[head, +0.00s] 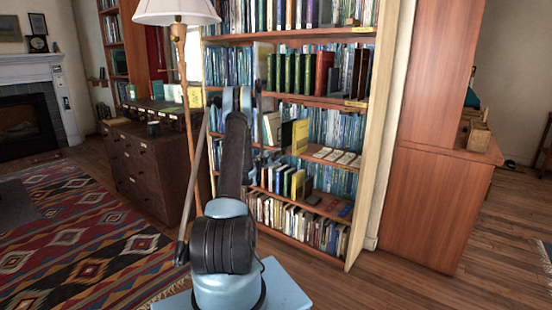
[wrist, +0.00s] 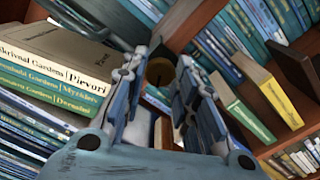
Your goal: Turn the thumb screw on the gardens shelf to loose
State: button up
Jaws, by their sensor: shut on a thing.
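In the wrist view, a round brass-brown thumb screw (wrist: 158,72) shows between the fingertips of my gripper (wrist: 168,66). The two blue-grey fingers are closed on it from either side. Its turned position cannot be read. Books with "Gardens" on their spines (wrist: 55,75) lie tilted in the picture just left of the fingers. In the head view my arm reaches up in front of the bookcase (head: 358,190). The gripper is largely hidden behind the arm there, and I cannot make out the screw.
Cream-and-yellow books (wrist: 268,92) stand close to the right of my fingers in the wrist view. A floor lamp (head: 178,12) and a dark chest of drawers (head: 150,165) stand left of the bookcase. A reddish wooden cabinet (head: 432,200) stands right. A patterned rug (head: 80,235) lies at left.

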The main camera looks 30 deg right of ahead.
jog(key=shift+a+f+n, duration=0.1)
jog(key=shift+n, duration=1)
jog(key=o, duration=1)
jog(key=shift+o, duration=0.2)
jog(key=v, duration=1.2)
jog(key=shift+f, duration=0.1)
